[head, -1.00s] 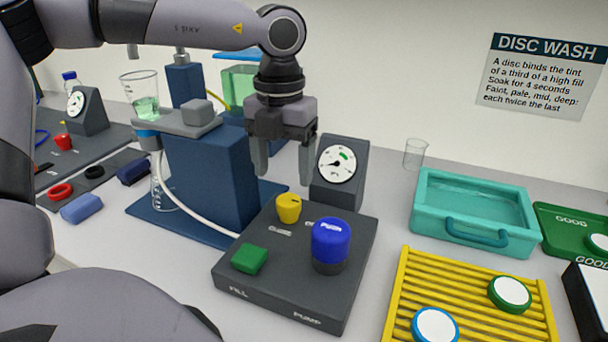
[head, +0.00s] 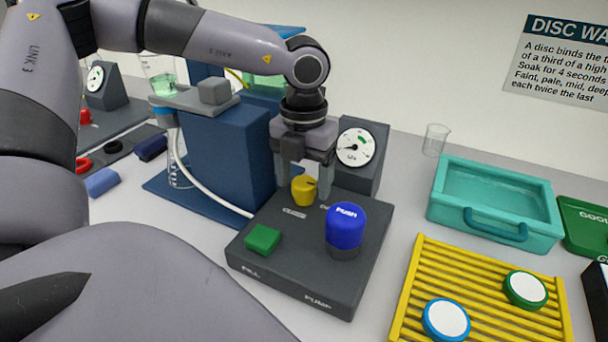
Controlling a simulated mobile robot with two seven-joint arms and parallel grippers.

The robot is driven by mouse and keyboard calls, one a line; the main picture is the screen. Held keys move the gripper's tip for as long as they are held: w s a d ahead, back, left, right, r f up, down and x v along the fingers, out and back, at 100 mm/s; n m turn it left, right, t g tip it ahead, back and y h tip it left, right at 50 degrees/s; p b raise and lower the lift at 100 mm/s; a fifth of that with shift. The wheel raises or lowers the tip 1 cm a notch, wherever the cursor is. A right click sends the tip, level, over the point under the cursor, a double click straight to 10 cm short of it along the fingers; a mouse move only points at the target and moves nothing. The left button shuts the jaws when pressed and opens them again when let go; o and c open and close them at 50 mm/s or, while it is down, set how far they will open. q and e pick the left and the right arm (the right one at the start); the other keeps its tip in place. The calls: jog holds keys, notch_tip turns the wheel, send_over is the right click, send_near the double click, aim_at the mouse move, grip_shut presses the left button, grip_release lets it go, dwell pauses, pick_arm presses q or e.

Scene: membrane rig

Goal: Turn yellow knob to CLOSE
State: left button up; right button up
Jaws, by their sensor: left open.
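The yellow knob (head: 303,190) stands at the back of the dark grey control box (head: 280,278), behind the blue PUSH button and the green FILL button. A CLOSE label lies just in front of the knob's left side; a second label near it is mostly hidden. My left gripper (head: 304,194) points down with its fingers apart, one on each side of the knob. I cannot tell whether either finger touches it. My right gripper is not in the head view.
The blue PUSH button (head: 345,228) rises close to the right finger, and the green button (head: 263,239) sits front left. A gauge (head: 360,150) stands behind. A blue stand (head: 229,150) with a white hose is at left. The teal tray (head: 495,200) and yellow rack (head: 480,300) are at right.

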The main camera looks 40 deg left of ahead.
pick_arm(q)
jog(key=c, duration=1.1)
jog(key=shift+o, duration=0.2)
